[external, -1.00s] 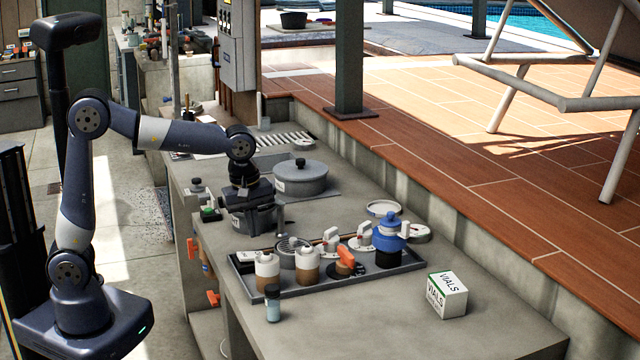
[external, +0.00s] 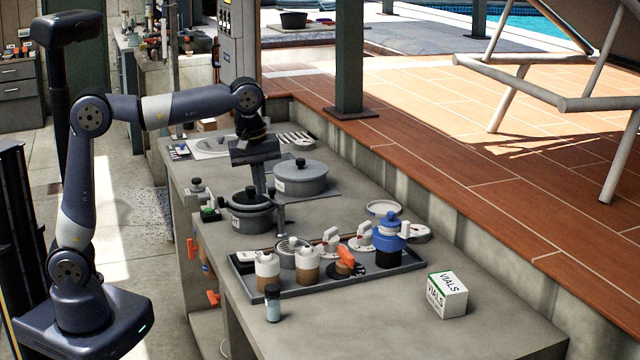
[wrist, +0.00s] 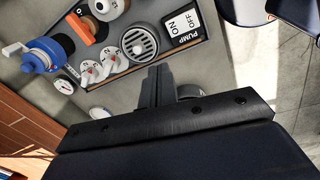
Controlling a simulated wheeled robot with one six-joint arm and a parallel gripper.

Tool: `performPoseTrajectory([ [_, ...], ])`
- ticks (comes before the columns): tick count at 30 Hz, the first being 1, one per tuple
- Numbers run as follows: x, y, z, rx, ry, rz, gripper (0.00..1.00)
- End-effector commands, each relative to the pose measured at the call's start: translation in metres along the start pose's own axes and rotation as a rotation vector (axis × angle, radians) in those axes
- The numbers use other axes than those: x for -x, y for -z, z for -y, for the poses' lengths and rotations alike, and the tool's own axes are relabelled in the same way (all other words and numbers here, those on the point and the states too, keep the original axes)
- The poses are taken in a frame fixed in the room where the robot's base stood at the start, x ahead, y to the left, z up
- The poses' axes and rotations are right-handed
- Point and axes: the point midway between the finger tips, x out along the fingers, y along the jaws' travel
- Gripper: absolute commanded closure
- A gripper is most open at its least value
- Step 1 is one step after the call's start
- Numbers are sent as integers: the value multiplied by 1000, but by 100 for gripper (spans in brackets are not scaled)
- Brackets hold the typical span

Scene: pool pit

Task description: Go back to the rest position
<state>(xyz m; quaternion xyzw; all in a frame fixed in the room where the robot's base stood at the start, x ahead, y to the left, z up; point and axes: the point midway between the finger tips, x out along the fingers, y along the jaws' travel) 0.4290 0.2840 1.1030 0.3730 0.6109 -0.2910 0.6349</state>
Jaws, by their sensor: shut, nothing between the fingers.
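My gripper (external: 262,190) hangs pointing down above the worktop, beside the lidded grey pot and above and behind the smaller dark pot. Its fingers are together and hold nothing. In the wrist view my gripper (wrist: 158,80) shows as closed dark fingers, with the tray of fittings beyond them. My arm is raised and reaches out from the left, its forearm about level.
A smaller dark pot (external: 250,218) and a lidded grey pot (external: 301,182) stand near the gripper. A tray (external: 405,268) holds bottles, valves and a pump switch (wrist: 181,23). A VIALS box (external: 447,296) and a small vial (external: 273,305) stand in front.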

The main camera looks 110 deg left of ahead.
Motion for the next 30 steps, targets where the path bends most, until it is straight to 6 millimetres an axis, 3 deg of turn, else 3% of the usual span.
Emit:
performPoseTrajectory([
  [14, 0, 11, -59, -365, 32, 12, 100],
  [30, -16, 24, -114, -779, 61, 40, 100],
])
